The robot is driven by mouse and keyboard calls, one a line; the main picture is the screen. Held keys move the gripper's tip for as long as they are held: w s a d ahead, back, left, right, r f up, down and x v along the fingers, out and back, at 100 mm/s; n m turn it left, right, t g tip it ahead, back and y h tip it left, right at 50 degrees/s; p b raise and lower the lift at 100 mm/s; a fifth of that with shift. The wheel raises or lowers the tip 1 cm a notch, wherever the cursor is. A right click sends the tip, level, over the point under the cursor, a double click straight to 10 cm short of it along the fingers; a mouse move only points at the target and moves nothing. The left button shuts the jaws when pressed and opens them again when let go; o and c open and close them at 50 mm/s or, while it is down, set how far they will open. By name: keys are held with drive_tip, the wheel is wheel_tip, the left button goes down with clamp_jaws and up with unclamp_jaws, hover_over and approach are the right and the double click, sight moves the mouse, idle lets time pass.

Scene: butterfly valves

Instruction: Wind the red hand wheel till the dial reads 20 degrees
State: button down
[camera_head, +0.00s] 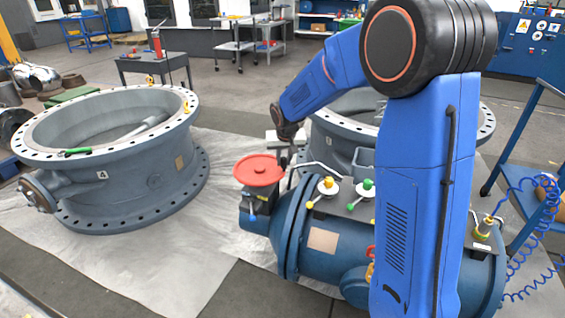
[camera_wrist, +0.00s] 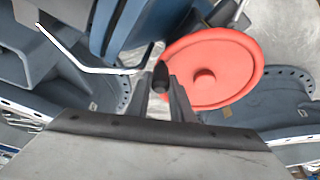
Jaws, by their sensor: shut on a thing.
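The red hand wheel (camera_head: 259,170) sits flat on top of a dark gearbox at the left end of a blue valve body (camera_head: 330,240). In the wrist view the wheel (camera_wrist: 228,66) shows as a red disc with a raised hub. My gripper (camera_wrist: 162,92) is at the wheel's left edge there, its two fingers closed around a dark upright handle (camera_wrist: 160,76) by the rim. I cannot make out a dial reading in either view.
Yellow and green knobs (camera_head: 327,186) stand on the valve body right of the wheel, near a bent light rod. A large grey flanged valve (camera_head: 130,190) lies at the left, another behind my arm. A blue cart (camera_head: 525,150) with a coiled hose is at the right.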

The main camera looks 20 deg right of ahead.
sight(272, 155)
drive_tip(key=w+n, duration=0.1)
drive_tip(key=w+d+n+y, duration=0.1)
drive_tip(key=shift+w+n, duration=0.25)
drive_tip(key=shift+n, duration=0.15)
drive_tip(key=shift+w+d+n+y, duration=0.2)
drive_tip(key=shift+w+n+y, duration=0.3)
drive_tip(key=shift+w+n, duration=0.55)
drive_tip(key=shift+w+n+y, duration=0.4)
drive_tip(key=shift+w+n, duration=0.45)
drive_tip(key=shift+n, duration=0.3)
drive_tip(key=w+n, duration=0.1)
drive_tip(key=w+a+n+g+y, duration=0.1)
drive_tip(key=w+n, duration=0.1)
drive_tip(key=shift+n, duration=0.3)
drive_tip(key=shift+w+a, duration=0.3)
drive_tip(key=shift+w, duration=0.1)
drive_tip(key=c, duration=1.6)
unclamp_jaws()
drive_tip(key=shift+r, duration=0.1)
